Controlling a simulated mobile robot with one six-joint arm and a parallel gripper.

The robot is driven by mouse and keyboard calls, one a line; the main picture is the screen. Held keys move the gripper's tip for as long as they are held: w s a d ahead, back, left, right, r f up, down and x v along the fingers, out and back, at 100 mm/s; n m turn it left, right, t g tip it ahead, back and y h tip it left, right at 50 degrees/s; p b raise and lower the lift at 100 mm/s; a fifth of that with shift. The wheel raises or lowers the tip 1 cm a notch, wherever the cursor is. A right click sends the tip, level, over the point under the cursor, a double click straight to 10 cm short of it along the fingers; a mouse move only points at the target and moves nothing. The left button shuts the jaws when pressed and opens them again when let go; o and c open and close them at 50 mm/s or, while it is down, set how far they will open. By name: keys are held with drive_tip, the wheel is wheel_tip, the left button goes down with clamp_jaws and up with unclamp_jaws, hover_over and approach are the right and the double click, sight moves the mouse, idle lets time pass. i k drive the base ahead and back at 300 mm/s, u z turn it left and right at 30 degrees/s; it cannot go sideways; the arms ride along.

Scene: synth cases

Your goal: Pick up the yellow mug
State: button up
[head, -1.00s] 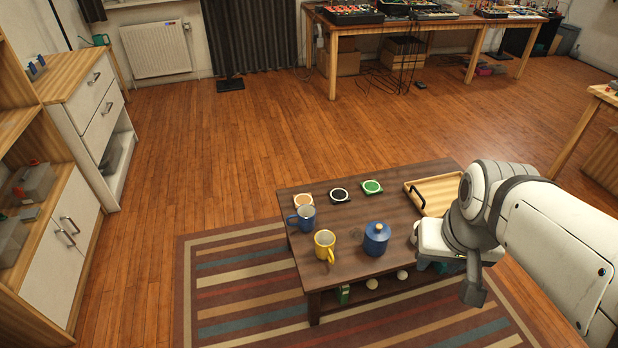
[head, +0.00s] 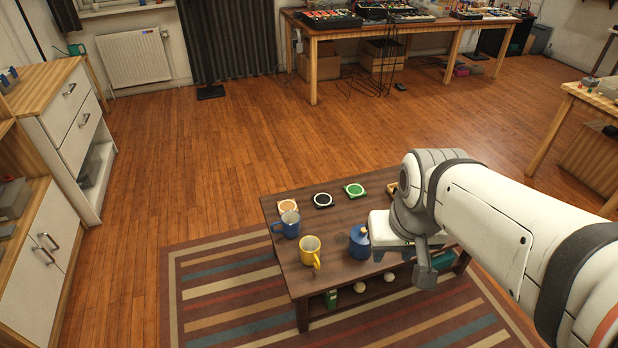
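The yellow mug (head: 310,249) stands upright near the front edge of the low dark wooden table (head: 312,279). Its handle points to the front right. My gripper (head: 388,238) is at the end of my white arm, over the right part of the table and to the right of the mug, apart from it. The gripper partly covers the blue lidded jar (head: 359,243), which stands between it and the mug. I cannot make out the fingertips, so its opening does not show.
A blue mug (head: 288,226) stands behind and left of the yellow one. Orange (head: 287,206), black (head: 323,200) and green (head: 355,190) coasters lie along the back. A wooden tray (head: 391,188) is mostly hidden by my arm. A striped rug (head: 225,282) lies beneath the table.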

sight(310, 246)
drive_tip(key=i, duration=0.9)
drive_tip(key=u, duration=0.05)
